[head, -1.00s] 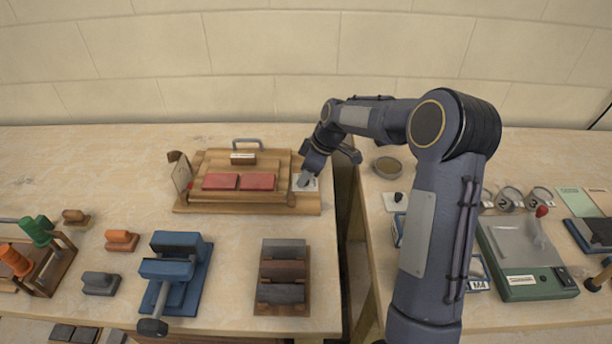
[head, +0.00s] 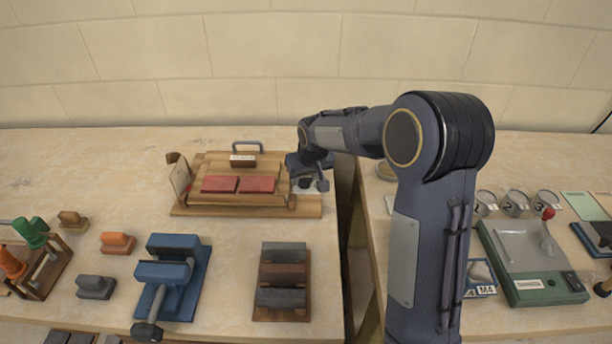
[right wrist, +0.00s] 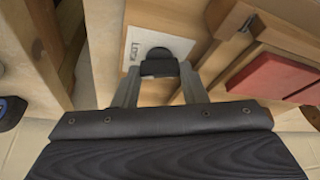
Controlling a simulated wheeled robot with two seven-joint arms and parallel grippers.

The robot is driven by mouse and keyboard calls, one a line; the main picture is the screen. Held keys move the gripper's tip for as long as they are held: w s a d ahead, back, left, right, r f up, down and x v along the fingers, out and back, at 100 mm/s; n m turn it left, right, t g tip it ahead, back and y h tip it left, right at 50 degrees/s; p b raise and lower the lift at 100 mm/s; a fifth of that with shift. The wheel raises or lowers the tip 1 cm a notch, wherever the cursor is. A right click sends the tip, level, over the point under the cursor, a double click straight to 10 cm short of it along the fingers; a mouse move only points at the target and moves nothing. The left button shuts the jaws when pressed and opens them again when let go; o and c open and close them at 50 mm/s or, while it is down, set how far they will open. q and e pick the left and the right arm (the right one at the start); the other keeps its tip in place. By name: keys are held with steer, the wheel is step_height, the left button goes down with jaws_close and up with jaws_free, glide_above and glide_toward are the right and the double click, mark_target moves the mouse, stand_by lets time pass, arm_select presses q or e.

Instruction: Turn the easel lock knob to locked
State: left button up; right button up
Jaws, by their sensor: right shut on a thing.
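The easel (head: 190,210) is a stepped wooden stand at the back of the left table, with two red blocks on it. Its lock knob (right wrist: 176,47) is black and shows in the right wrist view on a white marked plate (right wrist: 138,55). My right gripper (right wrist: 158,70) is shut on the knob, one finger on each side. In the head view my right gripper (head: 308,182) is at the easel's right end and hides the knob. The knob's pointing direction and the plate's marks cannot be read clearly. My left gripper is not in view.
A blue clamp-like fixture (head: 172,275), a rack of dark bars (head: 282,282) and small coloured blocks stand in front of the easel. A gap separates the left table from the right one, where a green-based device (head: 530,270) stands. A stone wall is behind.

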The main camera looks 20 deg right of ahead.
steer(key=shift+a+m+h, duration=0.1)
steer(key=shift+m+h, duration=0.7)
steer(key=shift+m, duration=1.4)
steer(key=shift+g, duration=0.3)
steer(key=o, duration=1)
steer(key=shift+r, duration=0.1)
